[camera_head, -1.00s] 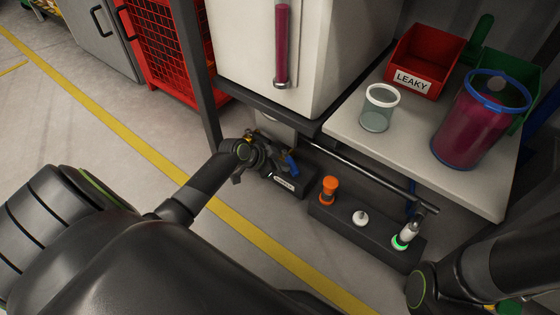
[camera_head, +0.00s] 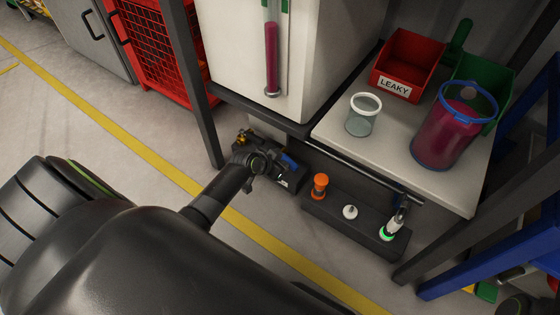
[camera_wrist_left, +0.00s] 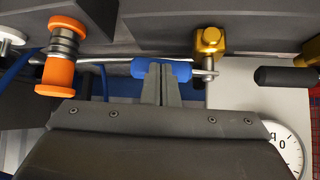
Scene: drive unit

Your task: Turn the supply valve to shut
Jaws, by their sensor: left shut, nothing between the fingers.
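The supply valve shows in the left wrist view as a brass body (camera_wrist_left: 209,42) with a metal lever and a blue grip (camera_wrist_left: 160,70). The lever lies nearly level across that picture. My right gripper is not in view.
An orange knob (camera_head: 320,186), a white knob (camera_head: 350,212) and a green-lit fitting (camera_head: 388,233) stand on a dark block to the right. Above is a shelf with a glass cup (camera_head: 362,118), a pink-filled jug (camera_head: 452,130) and a red LEAKY bin (camera_head: 408,62). A dark post (camera_head: 195,90) stands left.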

